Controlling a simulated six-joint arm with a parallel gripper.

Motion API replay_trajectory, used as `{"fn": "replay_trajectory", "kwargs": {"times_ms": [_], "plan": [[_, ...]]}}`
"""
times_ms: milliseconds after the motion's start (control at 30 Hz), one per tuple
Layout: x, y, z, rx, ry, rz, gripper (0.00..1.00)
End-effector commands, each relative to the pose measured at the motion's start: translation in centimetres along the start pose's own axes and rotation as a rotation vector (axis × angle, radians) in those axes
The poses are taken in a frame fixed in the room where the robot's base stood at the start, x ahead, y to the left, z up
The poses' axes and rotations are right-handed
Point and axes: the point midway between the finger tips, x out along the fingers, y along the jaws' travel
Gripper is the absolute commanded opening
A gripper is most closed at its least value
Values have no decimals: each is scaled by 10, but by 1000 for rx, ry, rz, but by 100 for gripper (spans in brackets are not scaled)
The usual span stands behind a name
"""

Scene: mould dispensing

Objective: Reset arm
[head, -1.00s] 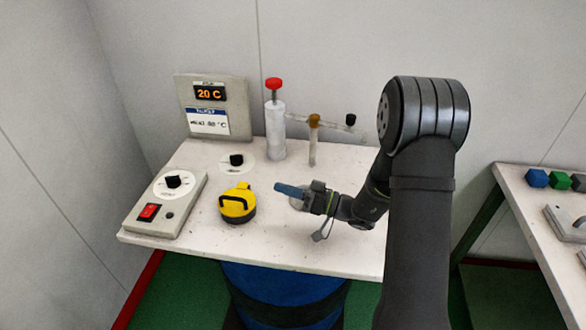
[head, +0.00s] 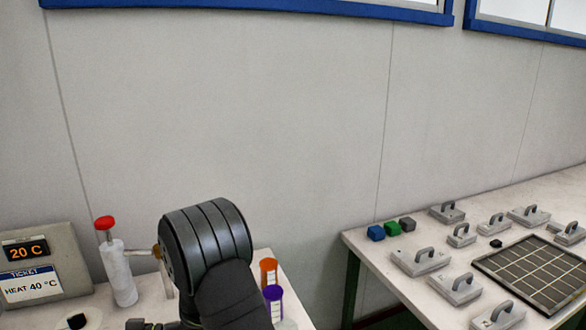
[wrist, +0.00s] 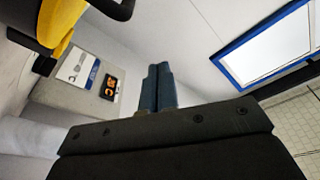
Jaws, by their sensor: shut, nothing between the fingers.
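My gripper (wrist: 157,72) shows in the wrist view with its two blue fingers pressed together and nothing between them. It is clear of the things around it there. In the head view my arm rises from the bottom edge, left of the middle, and the fingers are out of frame. The grey display box (head: 40,262) at the left reads 20 C, and its ticket (head: 31,284) reads HEAT 40 °C. The box also shows in the wrist view (wrist: 62,97). A yellow part (wrist: 62,22) fills the upper left there, partly cut off.
A white cylinder with a red knob (head: 105,223) stands beside my arm. Orange-topped (head: 268,270) and purple-topped (head: 273,300) tubes are to its right. The right table (head: 372,262) holds blue, green and grey cubes, several handled grey blocks and a dark gridded tray (head: 535,272).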

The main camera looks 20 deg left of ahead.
Motion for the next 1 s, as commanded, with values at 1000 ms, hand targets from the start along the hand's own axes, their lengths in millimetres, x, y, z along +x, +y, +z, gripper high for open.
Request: {"fn": "replay_trajectory", "kwargs": {"times_ms": [1000], "plan": [[2, 3, 13, -4, 1, -2, 0]]}}
